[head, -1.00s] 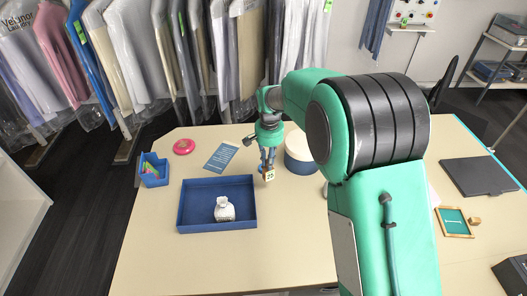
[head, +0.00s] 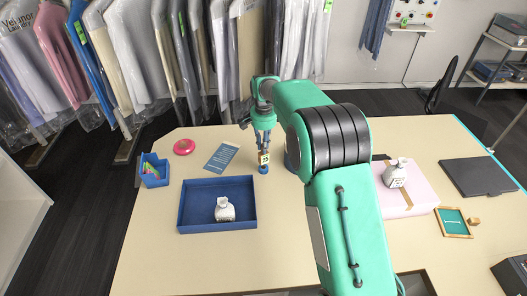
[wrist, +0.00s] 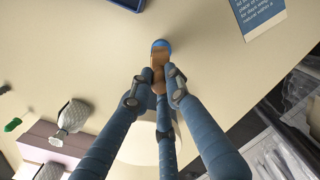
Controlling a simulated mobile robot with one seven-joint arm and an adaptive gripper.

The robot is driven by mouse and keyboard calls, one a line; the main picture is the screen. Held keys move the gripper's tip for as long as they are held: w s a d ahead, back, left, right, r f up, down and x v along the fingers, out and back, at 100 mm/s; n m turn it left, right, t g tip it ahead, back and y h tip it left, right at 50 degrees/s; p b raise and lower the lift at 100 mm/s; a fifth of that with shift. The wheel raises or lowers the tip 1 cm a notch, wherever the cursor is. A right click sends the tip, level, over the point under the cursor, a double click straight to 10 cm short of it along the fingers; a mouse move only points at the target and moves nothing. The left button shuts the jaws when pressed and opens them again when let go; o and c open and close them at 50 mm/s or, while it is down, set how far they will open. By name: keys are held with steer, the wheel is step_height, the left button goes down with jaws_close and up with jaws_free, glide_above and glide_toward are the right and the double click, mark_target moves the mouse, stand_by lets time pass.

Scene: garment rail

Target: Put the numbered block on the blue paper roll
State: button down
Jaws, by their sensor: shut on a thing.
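A blue tray (head: 181,214) holding a white bottle (head: 224,210) lies in front. A leaflet (head: 221,157), pink disc (head: 184,147) and blue bin (head: 154,170) are left. A pink parcel (head: 420,199) carries another bottle (head: 395,173). Garments hang behind the table.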

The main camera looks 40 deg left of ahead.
steer(key=shift+w+a, duration=0.1)
steer(key=shift+a, duration=0.05)
steer(key=shift+f, duration=1.8)
steer(key=c, duration=1.7)
jaws_free()
steer(key=shift+o, duration=0.2)
steer(key=shift+r, duration=0.1)
step_height(320, 180, up, 12)
